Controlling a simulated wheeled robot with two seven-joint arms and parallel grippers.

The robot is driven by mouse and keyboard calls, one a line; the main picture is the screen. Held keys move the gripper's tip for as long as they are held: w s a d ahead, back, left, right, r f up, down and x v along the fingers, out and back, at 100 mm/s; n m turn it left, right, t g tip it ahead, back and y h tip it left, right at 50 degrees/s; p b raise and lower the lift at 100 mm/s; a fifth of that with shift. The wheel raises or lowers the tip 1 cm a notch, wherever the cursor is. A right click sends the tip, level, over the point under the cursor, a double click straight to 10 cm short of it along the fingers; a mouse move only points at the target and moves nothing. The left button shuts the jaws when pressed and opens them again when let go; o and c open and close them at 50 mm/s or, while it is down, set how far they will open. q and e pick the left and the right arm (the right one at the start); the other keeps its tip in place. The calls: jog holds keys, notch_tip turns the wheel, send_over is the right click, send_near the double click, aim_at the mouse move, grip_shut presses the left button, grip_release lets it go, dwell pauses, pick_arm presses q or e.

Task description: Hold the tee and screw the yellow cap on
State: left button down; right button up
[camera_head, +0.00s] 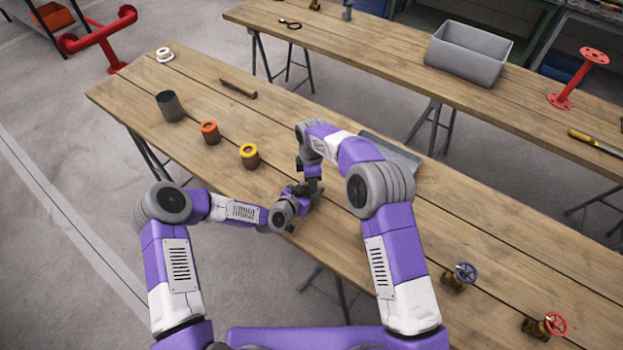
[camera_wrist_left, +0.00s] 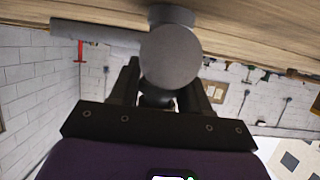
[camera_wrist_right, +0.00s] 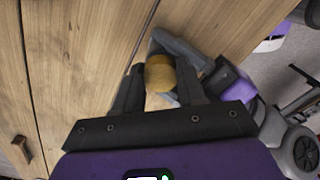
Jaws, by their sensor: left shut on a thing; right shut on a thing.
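The grey tee (camera_wrist_left: 170,58) fills the middle of the left wrist view, with one arm reaching left and another up towards the wooden table. My left gripper (camera_wrist_left: 157,92) is shut on it; it also shows in the head view (camera_head: 300,193). The yellow cap (camera_wrist_right: 160,74) is between the fingers of my right gripper (camera_wrist_right: 160,84), which is shut on it and points down in the head view (camera_head: 312,184). The tee (camera_wrist_right: 180,46) lies just beyond the cap in the right wrist view. I cannot tell whether cap and tee touch or are threaded. The arms mostly hide both in the head view.
Left of my grippers stand a yellow-ringed fitting (camera_head: 249,155), an orange-ringed fitting (camera_head: 209,132) and a dark cylinder (camera_head: 170,106). A grey tray (camera_head: 400,158) lies behind my right arm. Blue-wheeled (camera_head: 465,274) and red-wheeled (camera_head: 556,324) valves sit at right.

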jog(key=shift+a+r, duration=0.1)
jog(key=shift+r, duration=0.3)
dwell(0.7)
